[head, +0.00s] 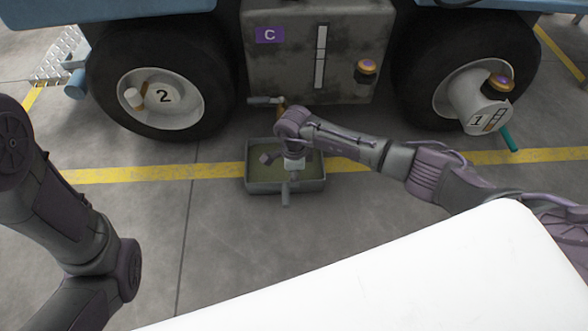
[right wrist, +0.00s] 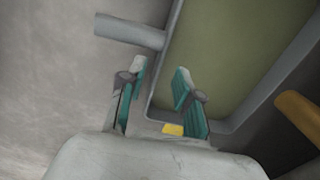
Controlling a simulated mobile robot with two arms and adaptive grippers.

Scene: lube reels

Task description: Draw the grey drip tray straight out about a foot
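The grey drip tray (head: 312,185) sits on the floor below the front of the tank marked C, with dull olive contents. Its short grey handle (head: 285,195) points out from the near side; it also shows in the right wrist view (right wrist: 130,30). My right gripper (head: 292,172) is over the near part of the tray, pointing down. In the right wrist view my right gripper (right wrist: 160,72) is open and empty. The tray wall (right wrist: 158,85) appears between its fingers, beside the handle; whether they reach its height I cannot tell. My left gripper is out of view.
The tank (head: 300,60) has a lever valve (head: 265,100) above the tray. The floor in front of the tray (head: 240,235) is clear; a white surface (head: 400,280) fills the lower right.

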